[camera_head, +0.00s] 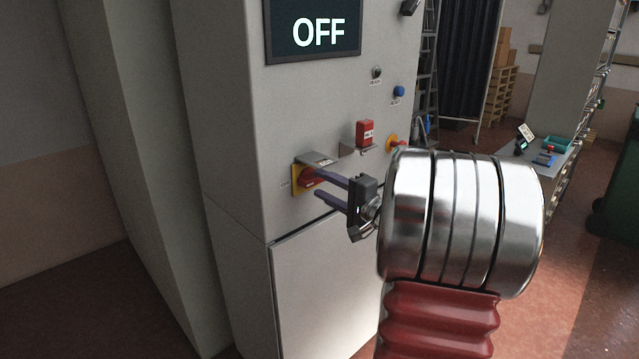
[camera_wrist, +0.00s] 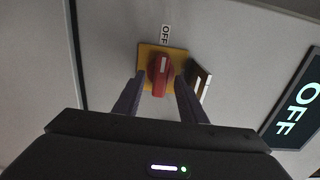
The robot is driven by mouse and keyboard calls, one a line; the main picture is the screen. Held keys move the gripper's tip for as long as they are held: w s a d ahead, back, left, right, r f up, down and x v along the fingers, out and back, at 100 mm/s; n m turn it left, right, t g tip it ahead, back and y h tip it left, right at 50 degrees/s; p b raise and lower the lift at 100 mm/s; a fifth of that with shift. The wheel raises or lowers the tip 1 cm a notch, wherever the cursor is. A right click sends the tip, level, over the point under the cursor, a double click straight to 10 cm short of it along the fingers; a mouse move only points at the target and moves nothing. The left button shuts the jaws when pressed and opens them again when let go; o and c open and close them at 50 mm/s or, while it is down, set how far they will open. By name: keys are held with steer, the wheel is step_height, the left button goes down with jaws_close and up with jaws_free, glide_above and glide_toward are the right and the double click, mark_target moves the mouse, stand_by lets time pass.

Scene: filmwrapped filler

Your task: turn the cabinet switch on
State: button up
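The cabinet switch (camera_head: 307,178) is a red rotary knob on a yellow plate, on the front of the grey cabinet (camera_head: 235,110). In the wrist view the knob (camera_wrist: 159,74) has a white mark pointing toward an "OFF" label (camera_wrist: 165,35). The cabinet's display (camera_head: 313,31) reads OFF; it also shows in the wrist view (camera_wrist: 293,108). My gripper (camera_head: 317,182) is in front of the switch, its fingers pointing at the panel. In the wrist view my gripper (camera_wrist: 161,77) is open, one finger on each side of the knob. I cannot tell whether either finger touches it.
A small metal bracket (camera_head: 318,159) sticks out just above the switch. A red block (camera_head: 365,132), a blue button (camera_head: 399,91) and another red-and-yellow control (camera_head: 393,141) are further right on the panel. A workbench (camera_head: 560,165) stands at the right.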

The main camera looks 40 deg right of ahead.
steer(key=shift+w, duration=1.15)
steer(key=shift+c, duration=0.5)
jaws_close()
steer(key=shift+d, duration=0.15)
